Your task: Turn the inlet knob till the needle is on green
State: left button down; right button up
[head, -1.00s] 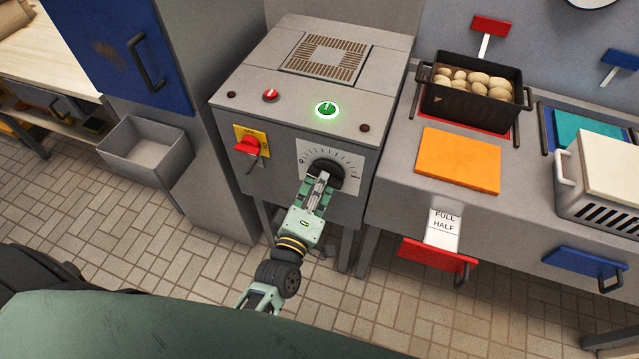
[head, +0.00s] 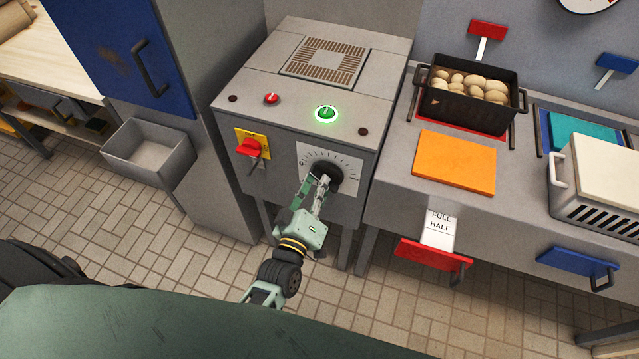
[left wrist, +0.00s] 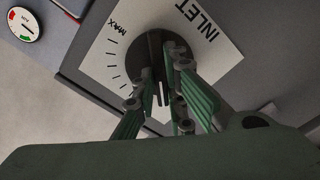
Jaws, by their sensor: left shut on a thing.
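The inlet knob (head: 326,178) is a round black knob on a white scale plate (head: 356,165) on the grey machine's front. My left gripper (head: 318,186) is shut on its grip bar, with the arm reaching up from below. In the left wrist view the fingers (left wrist: 162,82) sit on the black knob (left wrist: 141,55), beside the printed words INLET and MAX. A round gauge with green and red zones (left wrist: 24,23) shows at the upper left there; its needle is too small to read surely. My right gripper is out of view.
The grey machine (head: 260,112) has a lit green button (head: 326,113), a red knob (head: 271,99) and a red switch (head: 250,147). To its right is a counter with a potato pot (head: 456,105) and an orange board (head: 454,163). A grey bin (head: 122,153) hangs left.

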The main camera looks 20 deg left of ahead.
pick_arm(q)
jog(key=c, duration=1.8)
grip_release()
jog(key=s, duration=1.2)
jog(key=shift+a, duration=0.2)
